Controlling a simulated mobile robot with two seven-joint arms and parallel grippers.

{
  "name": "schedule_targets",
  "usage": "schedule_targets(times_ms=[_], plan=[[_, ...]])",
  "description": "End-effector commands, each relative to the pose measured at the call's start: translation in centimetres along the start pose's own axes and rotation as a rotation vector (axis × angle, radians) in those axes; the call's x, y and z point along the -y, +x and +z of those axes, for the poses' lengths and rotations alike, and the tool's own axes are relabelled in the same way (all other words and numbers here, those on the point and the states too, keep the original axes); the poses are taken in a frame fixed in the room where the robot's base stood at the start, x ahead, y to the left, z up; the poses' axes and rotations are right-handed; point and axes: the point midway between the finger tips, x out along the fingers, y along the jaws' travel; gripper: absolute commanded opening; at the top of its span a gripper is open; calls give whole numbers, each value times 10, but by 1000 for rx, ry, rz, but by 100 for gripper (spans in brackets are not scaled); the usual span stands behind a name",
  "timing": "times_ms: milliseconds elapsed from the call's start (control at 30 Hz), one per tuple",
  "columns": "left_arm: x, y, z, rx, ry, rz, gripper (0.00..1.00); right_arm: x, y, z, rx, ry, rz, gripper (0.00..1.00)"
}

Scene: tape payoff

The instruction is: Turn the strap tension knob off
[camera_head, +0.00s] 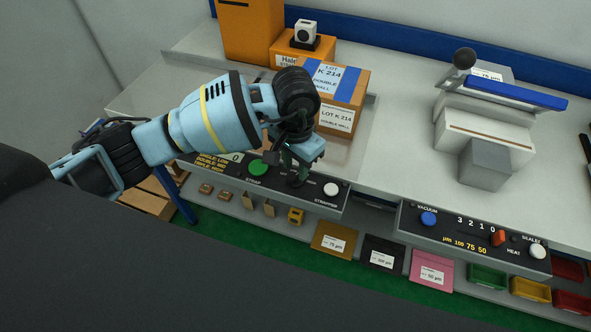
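The left control panel (225,172), marked STRAPPER at its right end, runs along the front edge of the bench. It has yellow text listing single low, double mid and triple high, a green button (258,168) and a white knob or button (331,189). My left gripper (298,178) points down at the panel between the green button and the white one. The gripper and wrist cover that stretch, so the strap tension knob is not clearly seen and contact cannot be told. The fingers are dark and small, and their opening cannot be made out. My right gripper is not in view.
A taped carton (343,120) labelled LOT K 214 stands behind the panel, near my wrist. A sealer (480,130) with a blue bar stands at the right. Below it, a second panel (440,232) has a blue button and an orange switch. Sleeves and bins sit beneath.

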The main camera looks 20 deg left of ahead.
Motion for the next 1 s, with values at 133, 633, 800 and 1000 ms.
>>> schedule_targets(times_ms=[133, 633, 800, 1000], plan=[[0, 17, 0, 1, -2, 1, 32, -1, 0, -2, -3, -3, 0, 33], [0, 27, 0, -1, 0, 1, 23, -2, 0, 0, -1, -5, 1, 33], [0, 27, 0, -1, 0, 1, 0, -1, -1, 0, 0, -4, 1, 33], [0, 27, 0, -1, -2, 1, 0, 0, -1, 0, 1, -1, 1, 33]])
